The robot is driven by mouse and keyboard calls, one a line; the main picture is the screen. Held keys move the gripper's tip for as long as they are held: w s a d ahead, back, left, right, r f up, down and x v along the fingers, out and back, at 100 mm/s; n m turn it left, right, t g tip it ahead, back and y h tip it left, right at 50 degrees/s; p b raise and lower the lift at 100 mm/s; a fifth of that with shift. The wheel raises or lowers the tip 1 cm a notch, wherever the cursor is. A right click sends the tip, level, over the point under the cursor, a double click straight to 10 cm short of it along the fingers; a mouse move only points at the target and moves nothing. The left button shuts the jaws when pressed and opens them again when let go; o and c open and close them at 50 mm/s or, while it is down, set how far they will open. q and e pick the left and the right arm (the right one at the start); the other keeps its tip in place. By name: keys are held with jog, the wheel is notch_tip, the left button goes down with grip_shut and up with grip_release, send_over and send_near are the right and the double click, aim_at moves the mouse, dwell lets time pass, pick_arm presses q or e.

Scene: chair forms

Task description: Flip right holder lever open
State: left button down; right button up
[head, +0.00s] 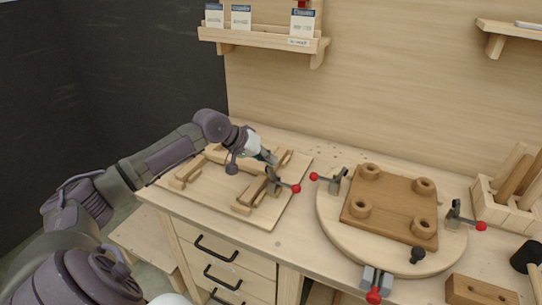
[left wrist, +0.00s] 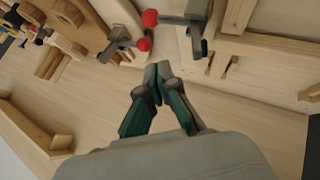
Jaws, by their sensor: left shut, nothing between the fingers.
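A grey holder with a lever (head: 275,182) ending in a red ball (head: 296,188) sits at the right side of the wooden fixture board (head: 265,215). In the left wrist view this lever (left wrist: 180,20) is at the top, its red ball (left wrist: 150,18) pointing left. My left gripper (head: 271,158) is shut and empty just behind the holder, over the board's right part. In the left wrist view its fingertips (left wrist: 157,80) are together, apart from the lever and its ball. My right gripper is not in view.
A round turntable (head: 328,222) to the right carries a brown seat board (head: 390,208) and several red-tipped clamps; the nearest clamp (head: 338,182) is close to the holder. Wooden bars (head: 188,172) lie on the fixture board. A shelf (head: 265,38) hangs above.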

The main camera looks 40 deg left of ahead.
aim_at(293, 186)
pick_arm(q)
jog(key=p+x, duration=0.1)
jog(key=x, duration=0.5)
jog(key=shift+w+d+r, duration=0.1)
jog(key=shift+w+d, duration=0.15)
jog(key=shift+w, duration=0.05)
jog(key=f, duration=0.1)
jog(key=d+f+p, duration=0.1)
jog(key=f, duration=0.1)
jog(key=shift+s+d, duration=0.2)
jog(key=shift+d, duration=0.1)
jog(key=shift+d+f, duration=0.15)
jog(key=shift+f, duration=0.1)
jog(key=shift+d+f+p, duration=0.1)
jog(key=shift+f+p, duration=0.05)
jog(key=shift+p, duration=0.15)
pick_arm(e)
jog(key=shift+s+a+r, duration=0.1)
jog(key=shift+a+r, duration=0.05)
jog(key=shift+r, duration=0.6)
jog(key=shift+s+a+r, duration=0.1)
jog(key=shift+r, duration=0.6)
pick_arm(q)
jog(key=shift+s+d+f, duration=0.15)
jog(key=shift+d+f, duration=0.15)
jog(key=shift+f, duration=0.2)
jog(key=shift+s+f, duration=0.1)
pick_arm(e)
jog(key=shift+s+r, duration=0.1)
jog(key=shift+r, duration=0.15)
